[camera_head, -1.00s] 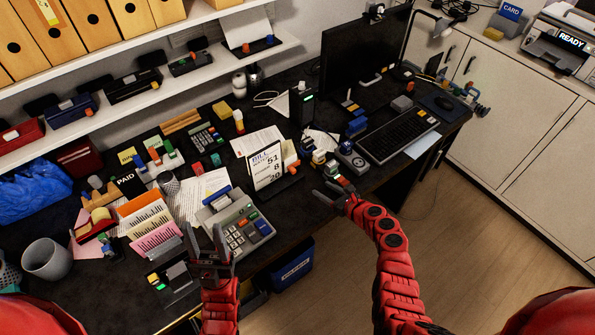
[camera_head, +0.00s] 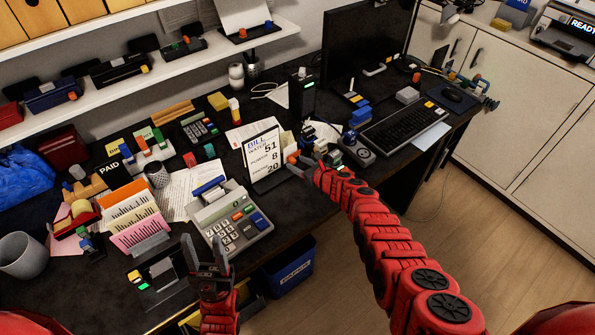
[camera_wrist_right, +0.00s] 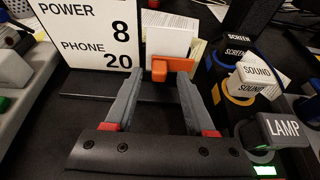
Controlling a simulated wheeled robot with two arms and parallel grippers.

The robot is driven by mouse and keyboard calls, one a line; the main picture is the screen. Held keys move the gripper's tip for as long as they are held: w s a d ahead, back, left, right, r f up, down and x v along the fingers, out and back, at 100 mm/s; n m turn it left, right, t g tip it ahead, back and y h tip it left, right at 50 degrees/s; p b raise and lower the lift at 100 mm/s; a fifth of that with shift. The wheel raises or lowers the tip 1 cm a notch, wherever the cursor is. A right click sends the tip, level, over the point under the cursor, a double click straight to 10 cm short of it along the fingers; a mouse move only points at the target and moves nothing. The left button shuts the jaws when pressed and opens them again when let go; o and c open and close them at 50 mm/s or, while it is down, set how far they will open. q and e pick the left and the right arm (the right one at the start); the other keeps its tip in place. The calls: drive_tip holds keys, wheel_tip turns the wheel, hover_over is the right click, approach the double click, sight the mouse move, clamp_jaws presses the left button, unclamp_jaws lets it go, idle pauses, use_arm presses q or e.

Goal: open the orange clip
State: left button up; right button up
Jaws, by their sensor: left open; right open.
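The orange clip (camera_wrist_right: 172,66) sits on the edge of a white paper stack (camera_wrist_right: 168,38) beside the bill card (camera_wrist_right: 88,30). In the head view the orange clip (camera_head: 292,159) shows at the right side of the bill card (camera_head: 262,153). My right gripper (camera_wrist_right: 160,80) is open, its two grey fingers on either side of the clip in the picture, with the clip just ahead of the tips. I cannot tell whether they touch it. In the head view my right gripper (camera_head: 308,162) is beside the clip. My left gripper (camera_head: 205,250) is open and empty, in front of the calculator.
A calculator (camera_head: 228,221) stands left of the bill card. Labelled switch blocks, including LAMP (camera_wrist_right: 284,130) and SOUND (camera_wrist_right: 258,76), crowd the right side. A keyboard (camera_head: 407,125) and a monitor lie further right. Dark desk is bare between my right fingers.

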drive_tip(key=shift+w+a+f, duration=0.15)
drive_tip(key=shift+w+a, duration=0.05)
clamp_jaws()
drive_tip(key=d+n+g+y+b, duration=0.1)
drive_tip(key=n+g+b, duration=0.1)
drive_tip(key=b, duration=0.6)
drive_tip(key=d+f+n+g+y+b, duration=0.1)
drive_tip(key=n+y+b, duration=0.1)
drive_tip(key=b, duration=0.6)
drive_tip(key=shift+w+d+g+b, duration=0.2)
drive_tip(key=shift+d+g+b, duration=0.2)
drive_tip(key=shift+r+n+b, duration=0.3)
drive_tip(key=shift+r+b, duration=0.05)
drive_tip(key=shift+b, duration=0.1)
drive_tip(key=shift+s+r+g+y, duration=0.1)
drive_tip(key=shift+g+y, duration=0.2)
unclamp_jaws()
